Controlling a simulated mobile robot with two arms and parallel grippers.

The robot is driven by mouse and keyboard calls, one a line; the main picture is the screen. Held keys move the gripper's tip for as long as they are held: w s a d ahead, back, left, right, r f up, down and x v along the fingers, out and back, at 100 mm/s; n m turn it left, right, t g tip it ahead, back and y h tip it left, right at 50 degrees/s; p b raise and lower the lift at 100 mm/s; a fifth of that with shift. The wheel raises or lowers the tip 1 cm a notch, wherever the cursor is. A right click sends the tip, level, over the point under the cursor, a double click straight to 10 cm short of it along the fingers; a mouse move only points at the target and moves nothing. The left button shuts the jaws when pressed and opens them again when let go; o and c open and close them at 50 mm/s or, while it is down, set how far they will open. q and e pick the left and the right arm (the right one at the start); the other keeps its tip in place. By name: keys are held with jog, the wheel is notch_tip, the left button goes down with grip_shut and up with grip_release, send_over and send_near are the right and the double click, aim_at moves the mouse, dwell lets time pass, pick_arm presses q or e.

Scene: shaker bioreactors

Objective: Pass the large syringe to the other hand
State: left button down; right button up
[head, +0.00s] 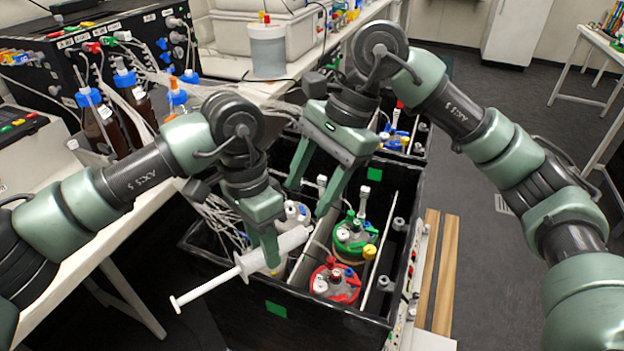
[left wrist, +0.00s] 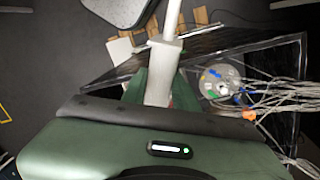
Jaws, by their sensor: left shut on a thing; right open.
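The large syringe (head: 245,266) is white and lies tilted, with its plunger end toward the lower left and its barrel end toward the upper right. My left gripper (head: 272,258) is shut on its barrel and holds it above the front of the black box. In the left wrist view the syringe (left wrist: 164,60) runs up from between the fingers. My right gripper (head: 310,200) is open, with its fingers pointing down, just above and to the right of the syringe's barrel end. I see no contact between the right fingers and the syringe.
Below is the black box (head: 300,325) with red-lidded (head: 337,281) and green-lidded (head: 356,234) vessels and white posts. Brown bottles (head: 100,122) and a black control unit (head: 130,45) stand on the left bench.

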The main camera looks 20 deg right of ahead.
aim_at(287, 235)
jog(key=x, duration=1.1)
grip_shut()
pick_arm(q)
jog(key=c, duration=1)
grip_release()
pick_arm(e)
jog(key=shift+r, duration=0.1)
